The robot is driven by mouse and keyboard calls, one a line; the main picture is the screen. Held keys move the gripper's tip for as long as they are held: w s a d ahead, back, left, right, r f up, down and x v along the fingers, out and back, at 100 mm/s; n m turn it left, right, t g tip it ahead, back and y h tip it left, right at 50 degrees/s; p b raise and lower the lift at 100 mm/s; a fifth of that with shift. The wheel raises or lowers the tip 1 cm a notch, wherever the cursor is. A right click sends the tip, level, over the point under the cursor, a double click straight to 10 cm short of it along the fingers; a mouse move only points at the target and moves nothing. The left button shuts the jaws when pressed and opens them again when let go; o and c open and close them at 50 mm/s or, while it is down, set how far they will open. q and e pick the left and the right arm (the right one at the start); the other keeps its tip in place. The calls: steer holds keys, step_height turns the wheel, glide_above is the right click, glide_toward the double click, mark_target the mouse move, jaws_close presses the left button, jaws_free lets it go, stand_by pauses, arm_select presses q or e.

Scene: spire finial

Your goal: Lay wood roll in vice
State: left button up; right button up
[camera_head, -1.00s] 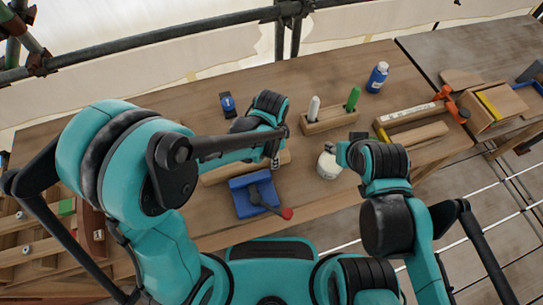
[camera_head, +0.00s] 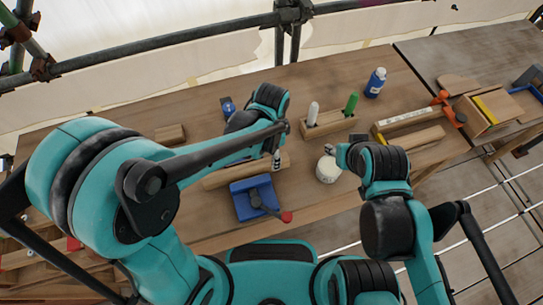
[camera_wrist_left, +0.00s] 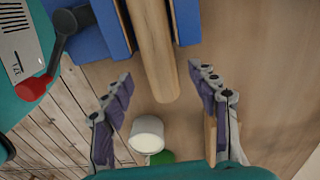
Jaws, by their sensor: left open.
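The wood roll (camera_head: 222,177) lies on the workbench side of the blue vice (camera_head: 243,203). In the left wrist view the roll (camera_wrist_left: 152,48) runs between two blue vice parts (camera_wrist_left: 95,38), its near end sticking out; I cannot tell how deep it sits. My left gripper (camera_head: 277,161) is by the roll's right end. In the left wrist view its fingers (camera_wrist_left: 160,88) are open, one on each side of that end, with gaps. My left arm hides part of the area behind the vice. My right gripper (camera_head: 333,150) is beside the white jar (camera_head: 327,170); its finger state is unclear.
A wooden holder (camera_head: 330,124) with a white and a green marker stands behind the jar. A blue bottle (camera_head: 375,83) is at the back. A wooden block (camera_head: 170,134) lies at left. The vice lever ends in a red knob (camera_head: 286,217). Wooden pieces (camera_head: 417,136) lie at right.

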arm_select(q)
step_height(320, 180, up, 8)
steer(key=p, duration=0.2)
steer(key=s+a+r+n+t, duration=0.2)
steer(key=a+r+n+t, duration=0.1)
steer(key=a+n, duration=0.4)
steer(key=s+a+r+n+t, duration=0.3)
steer(key=a+n, duration=0.4)
steer(key=a, duration=0.3)
steer(key=shift+a+r+t, duration=0.2)
steer(key=shift+a+t, duration=0.2)
steer(key=shift+t, duration=0.2)
arm_select(e)
steer(key=shift+r, duration=1.25)
arm_select(q)
steer(key=shift+s, duration=0.1)
